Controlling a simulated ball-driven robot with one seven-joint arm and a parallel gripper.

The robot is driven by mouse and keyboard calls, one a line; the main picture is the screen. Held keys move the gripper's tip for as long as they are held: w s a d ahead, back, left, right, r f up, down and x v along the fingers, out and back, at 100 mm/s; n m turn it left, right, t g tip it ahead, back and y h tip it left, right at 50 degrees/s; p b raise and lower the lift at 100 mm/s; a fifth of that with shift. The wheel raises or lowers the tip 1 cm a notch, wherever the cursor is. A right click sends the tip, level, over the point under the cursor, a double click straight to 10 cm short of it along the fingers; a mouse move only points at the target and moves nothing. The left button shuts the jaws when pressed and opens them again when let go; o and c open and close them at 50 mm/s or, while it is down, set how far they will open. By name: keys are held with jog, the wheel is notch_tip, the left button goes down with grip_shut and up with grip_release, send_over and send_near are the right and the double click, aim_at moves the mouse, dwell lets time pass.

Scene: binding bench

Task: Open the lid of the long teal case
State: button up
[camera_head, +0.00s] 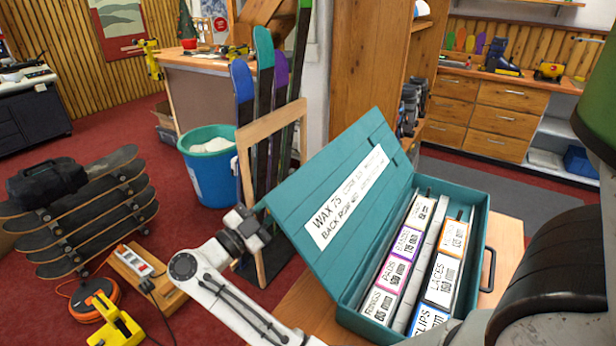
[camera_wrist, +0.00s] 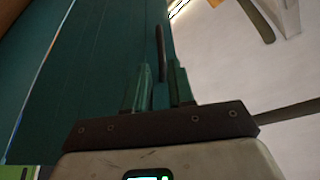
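The long teal case (camera_head: 477,240) sits on a wooden bench top at the right in the head view. Its lid (camera_head: 290,190) stands open, leaning toward the left, with a white lettered label on its inner face. Several labelled compartments show inside the case. My gripper (camera_head: 262,212) is at the lid's left edge, its fingers mostly hidden behind the lid. In the wrist view, the two green fingers of my gripper (camera_wrist: 160,68) stand apart beside a large teal surface, apparently the lid (camera_wrist: 95,60). A thin dark bar (camera_wrist: 160,45) shows between the fingertips; contact is unclear.
A dark handle (camera_head: 488,268) is on the case's right side. A wooden frame (camera_head: 268,135) with upright skis stands behind the lid. A blue bin (camera_head: 208,170) stands on the red floor to the left, with stacked skateboards (camera_head: 95,220) farther left.

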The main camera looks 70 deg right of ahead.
aim_at(308, 175)
jog(key=p+x, duration=0.1)
jog(key=x, duration=0.9)
jog(key=shift+d+p, duration=0.1)
jog(key=shift+p, duration=0.3)
grip_shut()
